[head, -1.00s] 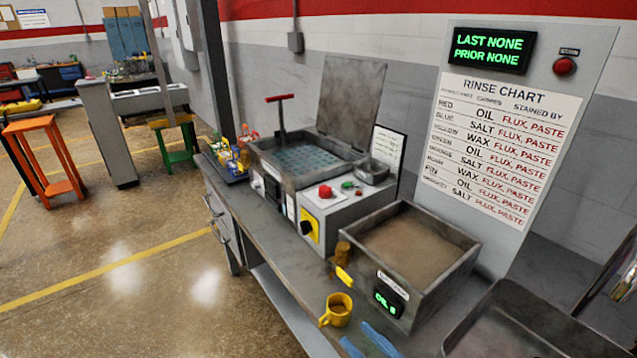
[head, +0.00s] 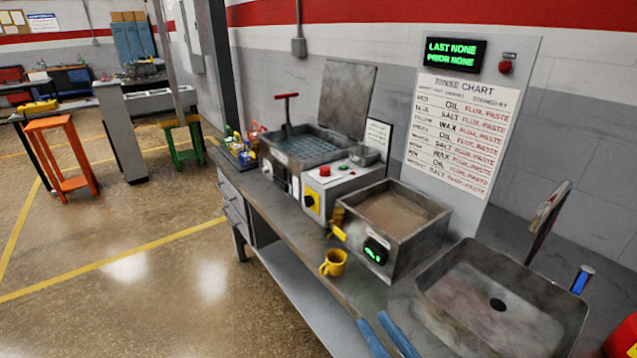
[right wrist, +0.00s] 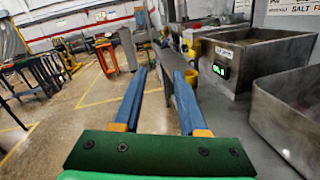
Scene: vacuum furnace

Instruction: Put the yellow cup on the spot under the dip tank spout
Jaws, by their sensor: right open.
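The yellow cup (head: 333,262) stands upright on the bench in front of the dip tank (head: 415,237), its handle toward the left. The yellow spout part (head: 339,233) is at the tank's near left corner, behind the cup and apart from it. I cannot make out a marked spot under it. My right gripper (head: 386,335), with blue fingers, is open and empty, nearer to me than the cup. In the right wrist view the open fingers (right wrist: 167,77) point along the bench edge; the cup (right wrist: 191,77) shows partly behind the right finger. My left gripper is not in view.
A grey sink basin (head: 500,305) is right of the tank. A control box with a red button (head: 325,171) and a basin with a raised lid (head: 345,100) stand farther back. Bench surface left of the cup is narrow. The floor (head: 150,260) is open to the left.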

